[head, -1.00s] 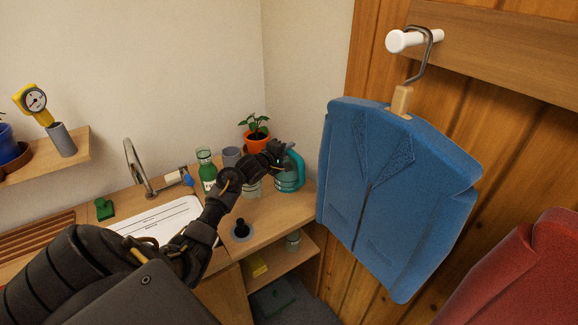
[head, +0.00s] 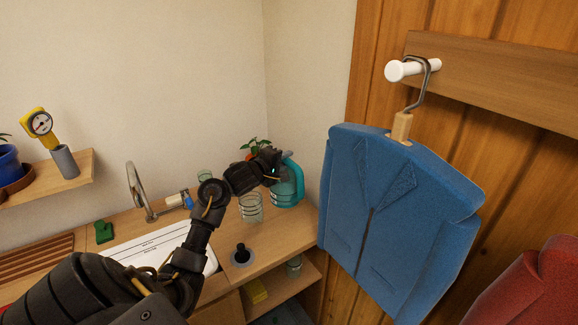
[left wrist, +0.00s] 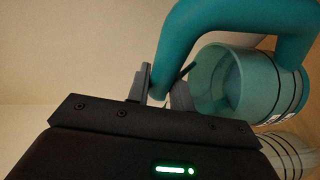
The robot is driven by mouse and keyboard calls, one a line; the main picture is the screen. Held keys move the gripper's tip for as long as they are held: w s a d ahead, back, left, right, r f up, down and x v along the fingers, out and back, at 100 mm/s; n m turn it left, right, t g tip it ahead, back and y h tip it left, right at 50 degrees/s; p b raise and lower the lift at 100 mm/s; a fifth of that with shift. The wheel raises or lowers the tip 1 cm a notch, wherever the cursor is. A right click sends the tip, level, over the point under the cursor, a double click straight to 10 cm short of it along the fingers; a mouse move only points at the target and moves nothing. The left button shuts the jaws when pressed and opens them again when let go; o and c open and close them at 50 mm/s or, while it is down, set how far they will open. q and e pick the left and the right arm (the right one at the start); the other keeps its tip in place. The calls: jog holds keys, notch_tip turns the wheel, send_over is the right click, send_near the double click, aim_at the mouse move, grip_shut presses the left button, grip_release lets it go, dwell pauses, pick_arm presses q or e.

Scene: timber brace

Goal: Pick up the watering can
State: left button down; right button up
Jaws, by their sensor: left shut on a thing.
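The teal watering can (head: 289,188) is at the back right end of the wooden counter, near the corner beside the blue jacket. My left gripper (head: 273,169) reaches it from the left and is shut on its handle. In the left wrist view the thick teal handle (left wrist: 197,35) runs between the fingers (left wrist: 163,88), and the can's open round body (left wrist: 225,85) shows behind. I cannot tell clearly whether the can's base is clear of the counter. My right gripper is not in view.
A clear ribbed glass (head: 251,208) stands just left of the can. The potted plant (head: 255,147) is partly hidden behind my gripper. A blue jacket (head: 385,205) hangs close on the right. A black plunger-like object (head: 241,253) stands on the counter in front; a sink tap (head: 138,190) is left.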

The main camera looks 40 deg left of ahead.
pick_arm(q)
jog(key=s+d+r+p, duration=0.1)
jog(key=s+d+r, duration=0.2)
jog(key=s, duration=0.4)
jog(key=shift+s+d+r, duration=0.3)
jog(key=shift+s+r, duration=0.1)
jog(key=shift+d, duration=0.1)
